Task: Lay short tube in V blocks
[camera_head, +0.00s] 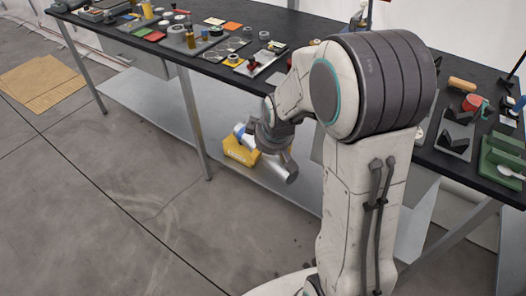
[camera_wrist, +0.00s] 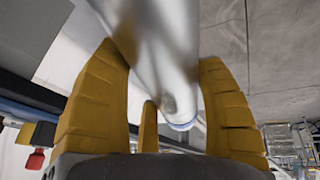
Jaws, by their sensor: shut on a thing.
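A silver tube (camera_head: 285,171) with a blue band near one end is in my gripper (camera_head: 268,148), low in front of the bench. In the wrist view the tube (camera_wrist: 165,50) runs between the yellow fingers of my gripper (camera_wrist: 160,62), which are closed around it. It is tilted in the head view. Two dark V blocks (camera_head: 455,140) appear to stand on a grey plate at the right of the bench, beyond my arm. No tube lies in them. My arm hides part of the bench between tube and blocks.
The black bench (camera_head: 285,25) carries several small parts. A green holder (camera_head: 502,155) with a white spoon-like piece stands right of the V blocks.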

